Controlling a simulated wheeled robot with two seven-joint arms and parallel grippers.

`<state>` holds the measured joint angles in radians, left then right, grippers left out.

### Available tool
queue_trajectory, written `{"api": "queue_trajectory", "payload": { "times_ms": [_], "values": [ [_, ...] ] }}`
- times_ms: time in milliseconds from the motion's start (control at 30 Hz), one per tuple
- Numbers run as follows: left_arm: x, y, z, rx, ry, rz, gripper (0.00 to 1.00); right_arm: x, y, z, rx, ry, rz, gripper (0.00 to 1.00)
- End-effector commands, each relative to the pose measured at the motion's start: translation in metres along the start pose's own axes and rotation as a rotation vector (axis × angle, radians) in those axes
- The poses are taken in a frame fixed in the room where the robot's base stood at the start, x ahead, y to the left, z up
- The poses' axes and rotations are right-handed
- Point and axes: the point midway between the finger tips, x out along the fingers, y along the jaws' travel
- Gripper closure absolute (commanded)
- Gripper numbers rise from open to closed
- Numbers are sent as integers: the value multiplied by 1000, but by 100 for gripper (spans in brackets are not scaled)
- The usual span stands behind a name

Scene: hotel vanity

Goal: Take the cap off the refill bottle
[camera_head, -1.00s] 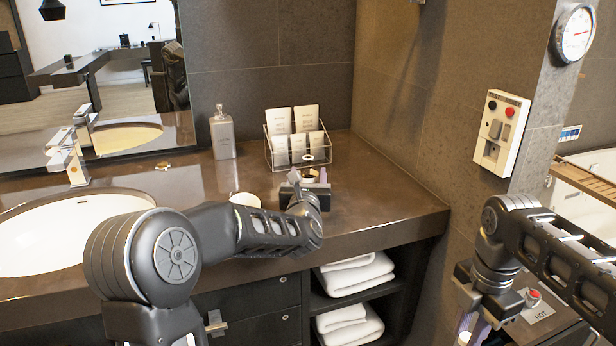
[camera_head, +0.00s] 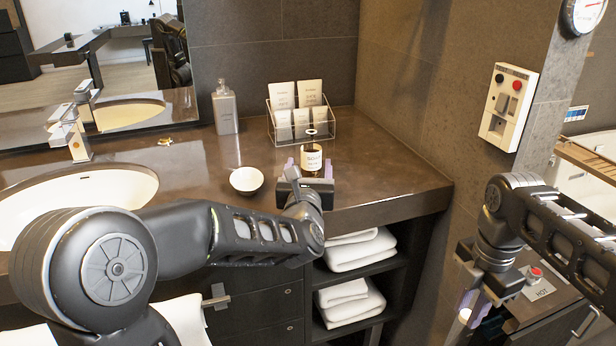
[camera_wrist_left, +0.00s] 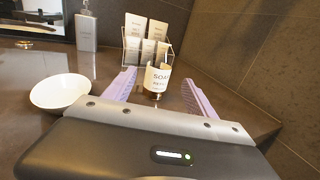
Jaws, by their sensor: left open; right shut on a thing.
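The refill bottle (camera_head: 311,160), small and amber with a cream label, stands upright on the counter. It also shows in the left wrist view (camera_wrist_left: 157,79). My left gripper (camera_head: 309,166) is open in front of it, purple fingers apart on either side; in the wrist view its fingers (camera_wrist_left: 158,88) are clear of the bottle. I cannot make out a cap on the bottle's top. My right gripper (camera_head: 468,303) is low at the right, away from the counter, shut on a small pale thing (camera_head: 464,315); I cannot tell whether this is the cap.
A white bowl (camera_head: 246,180) stands left of the bottle. A clear rack (camera_head: 326,133) of cards is behind it, with a soap dispenser (camera_head: 225,108) further left. The sink (camera_head: 100,190) is at the left. The counter (camera_head: 385,175) right of the bottle is clear.

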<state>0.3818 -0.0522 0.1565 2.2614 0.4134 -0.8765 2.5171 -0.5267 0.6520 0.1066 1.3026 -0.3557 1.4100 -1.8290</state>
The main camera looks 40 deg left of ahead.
Motion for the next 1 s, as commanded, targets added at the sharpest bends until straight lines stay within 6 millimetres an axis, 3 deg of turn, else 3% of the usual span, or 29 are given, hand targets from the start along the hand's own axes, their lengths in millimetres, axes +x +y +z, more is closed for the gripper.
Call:
{"api": "queue_trajectory", "payload": {
  "times_ms": [100,233,1000],
  "values": [
    [-18,-1,0,0,-1,-1,35,2,0,0,0,0,0,100],
    [-27,0,0,0,0,-1,35,3,0,0,0,0,0,100],
    [-28,0,0,1,1,0,35,3,0,0,1,0,0,100]
  ]
}}
